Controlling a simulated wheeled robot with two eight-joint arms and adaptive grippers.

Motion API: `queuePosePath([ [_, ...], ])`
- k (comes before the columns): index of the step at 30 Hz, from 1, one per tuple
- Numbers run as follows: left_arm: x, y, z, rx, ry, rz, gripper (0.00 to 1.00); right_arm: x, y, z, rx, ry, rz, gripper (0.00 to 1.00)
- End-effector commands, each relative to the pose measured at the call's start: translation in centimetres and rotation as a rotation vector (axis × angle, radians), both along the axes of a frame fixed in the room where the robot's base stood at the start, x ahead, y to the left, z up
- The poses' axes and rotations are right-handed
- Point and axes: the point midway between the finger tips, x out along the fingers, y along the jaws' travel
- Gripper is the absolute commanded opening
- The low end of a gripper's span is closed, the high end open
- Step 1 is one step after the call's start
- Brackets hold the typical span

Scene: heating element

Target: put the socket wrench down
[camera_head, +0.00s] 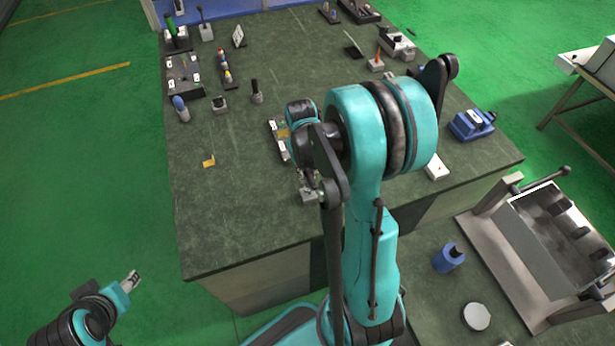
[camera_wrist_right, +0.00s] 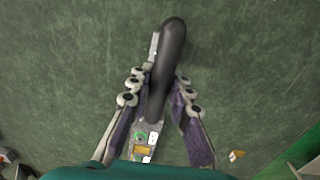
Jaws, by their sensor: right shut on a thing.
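The socket wrench shows in the right wrist view as a long black handle (camera_wrist_right: 172,50), slightly tilted in the picture. My right gripper (camera_wrist_right: 158,92) is shut on it, with one finger on each side. In the head view my right gripper (camera_head: 309,179) is over the dark green table, mostly hidden by my arm; the wrench cannot be made out there. Whether the wrench touches the table is unclear. My left gripper (camera_head: 131,281) is off the table at the lower left, away from the wrench; its finger opening is too small to judge.
A labelled board (camera_head: 278,135) lies under my right arm and also shows in the right wrist view (camera_wrist_right: 146,138). A small yellow piece (camera_head: 209,161) lies to its left. Several tools stand along the far left. A blue device (camera_head: 471,124) is at right. The table's front left is clear.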

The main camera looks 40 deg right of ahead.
Motion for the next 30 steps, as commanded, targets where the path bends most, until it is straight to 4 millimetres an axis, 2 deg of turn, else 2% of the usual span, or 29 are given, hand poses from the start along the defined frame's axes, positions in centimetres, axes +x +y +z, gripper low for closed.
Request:
queuePosePath([
  [1, 0.0, 0.0, -0.5, 0.0, 0.0, 0.0, 0.44, 0.0, 0.0, -1.1, 0.0, 0.0, 0.0, 0.0],
  [3, 0.0, 0.0, -0.6, 0.0, 0.0, 0.0, 0.44, 0.0, 0.0, -1.6, 0.0, 0.0, 0.0, 0.0],
  [14, 0.0, 0.0, -1.0, 0.0, 0.0, 0.0, 0.44, 0.0, 0.0, -1.9, 0.0, 0.0, 0.0, 0.0],
  [15, 0.0, 0.0, -0.9, 0.0, 0.0, 0.0, 0.44, 0.0, 0.0, -1.8, 0.0, 0.0, 0.0, 0.27],
  [17, 0.0, 0.0, -0.8, 0.0, 0.0, 0.0, 0.44, 0.0, 0.0, -1.8, 0.0, 0.0, 0.0, 0.4],
  [26, 0.0, 0.0, -0.7, 0.0, 0.0, 0.0, 0.44, 0.0, 0.0, -1.7, 0.0, 0.0, 0.0, 0.4],
  [30, 0.0, 0.0, -0.1, 0.0, 0.0, 0.0, 0.44, 0.0, 0.0, -0.6, 0.0, 0.0, 0.0, 0.4],
])
